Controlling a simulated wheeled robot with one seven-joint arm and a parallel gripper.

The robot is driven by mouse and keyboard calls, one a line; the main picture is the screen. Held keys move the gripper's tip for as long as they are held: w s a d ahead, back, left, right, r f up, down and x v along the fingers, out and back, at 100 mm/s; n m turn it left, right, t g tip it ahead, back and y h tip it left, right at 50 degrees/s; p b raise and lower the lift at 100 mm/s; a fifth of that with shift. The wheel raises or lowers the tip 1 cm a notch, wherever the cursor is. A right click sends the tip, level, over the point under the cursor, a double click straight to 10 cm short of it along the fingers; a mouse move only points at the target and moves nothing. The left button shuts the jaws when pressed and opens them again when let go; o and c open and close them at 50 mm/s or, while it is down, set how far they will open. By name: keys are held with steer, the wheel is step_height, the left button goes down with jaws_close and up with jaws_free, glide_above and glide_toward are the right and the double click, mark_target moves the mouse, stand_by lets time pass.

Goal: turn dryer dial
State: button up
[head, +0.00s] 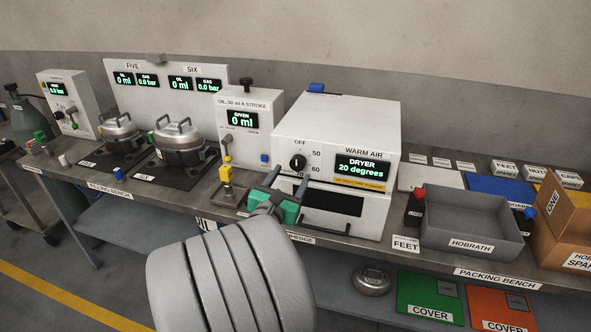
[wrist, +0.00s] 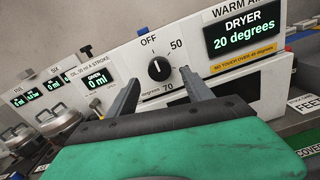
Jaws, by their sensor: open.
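The dryer (head: 345,120) is a white box on the bench with a display reading 20 degrees. Its black dial (head: 297,163) is on the left of the front face, with its white mark at OFF. My gripper (head: 284,186) is just in front of the dryer's face, below and left of the dial. In the wrist view my gripper (wrist: 160,90) has its two grey fingers apart, one to each side below the dial, with nothing between them.
An oil unit (head: 246,125) stands left of the dryer, with a yellow part (head: 226,178) in front. Metal pots (head: 180,142) stand further left.

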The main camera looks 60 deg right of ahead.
mark_target(296, 167)
steer(key=d, duration=0.5)
steer(key=shift+w+p, duration=0.3)
steer(key=shift+w, duration=0.05)
steer(key=shift+c, duration=0.3)
jaws_close()
